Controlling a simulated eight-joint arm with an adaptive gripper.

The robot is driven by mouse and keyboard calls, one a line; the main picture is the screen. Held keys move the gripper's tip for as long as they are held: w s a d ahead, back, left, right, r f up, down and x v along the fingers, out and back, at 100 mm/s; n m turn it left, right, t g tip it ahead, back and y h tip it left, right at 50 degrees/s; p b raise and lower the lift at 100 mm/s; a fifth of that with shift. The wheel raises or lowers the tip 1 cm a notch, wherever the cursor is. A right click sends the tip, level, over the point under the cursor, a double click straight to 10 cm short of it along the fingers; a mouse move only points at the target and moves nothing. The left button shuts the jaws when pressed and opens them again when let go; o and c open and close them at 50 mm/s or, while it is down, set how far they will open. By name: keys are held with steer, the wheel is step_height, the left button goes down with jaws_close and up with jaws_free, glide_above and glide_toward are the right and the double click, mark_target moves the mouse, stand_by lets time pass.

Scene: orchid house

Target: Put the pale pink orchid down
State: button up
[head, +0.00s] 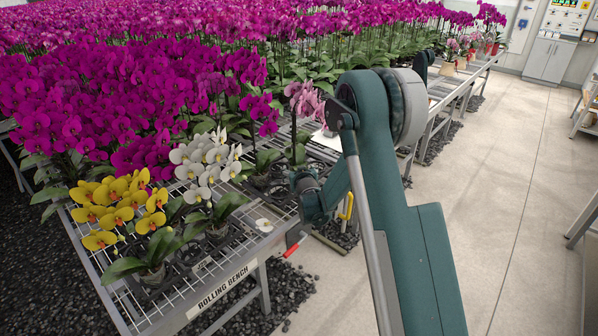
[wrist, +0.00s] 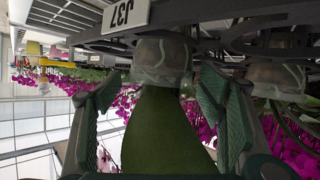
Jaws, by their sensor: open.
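The pale pink orchid (head: 304,100) stands upright at the bench's right side in the head view, partly behind my arm. Its lower part is mostly hidden there. In the wrist view, which is upside down, my gripper (wrist: 160,82) is open, one finger on each side of a broad green leaf. A clear pot (wrist: 162,60) sits just beyond the fingertips, at the black tray (wrist: 235,20). The fingers look apart from the pot. I take this to be the pink orchid's pot, but its flowers are not clear in that view.
Yellow orchids (head: 115,210) and white orchids (head: 205,160) stand to the left on the rolling bench (head: 225,288). Dense magenta orchids (head: 110,85) fill the back. Clear floor (head: 500,200) lies right.

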steer(key=p+v, duration=0.1)
steer(key=v, duration=0.9)
steer(key=shift+s+r, duration=0.2)
steer(key=shift+s, duration=0.1)
stand_by(0.4)
steer(key=s+d+r+g, duration=0.1)
steer(key=s+d+r, duration=0.2)
steer(key=s+r, duration=0.35)
steer(key=s+d+r+m+g+h, duration=0.1)
steer(key=s+d+r, duration=0.3)
steer(key=s+r, duration=0.3)
steer(key=s+d+r+g, duration=0.1)
steer(key=s+d+r, duration=0.2)
steer(key=s+r, duration=0.4)
steer(key=s+d+g, duration=0.1)
steer(key=s+d, duration=0.1)
steer(key=s, duration=1.6)
steer(key=s+d+f+g, duration=0.1)
steer(key=s+d+g, duration=0.1)
steer(key=s, duration=1.7)
steer(key=shift+d+m+g, duration=0.3)
steer(key=shift+m, duration=0.1)
steer(key=shift+c, duration=0.2)
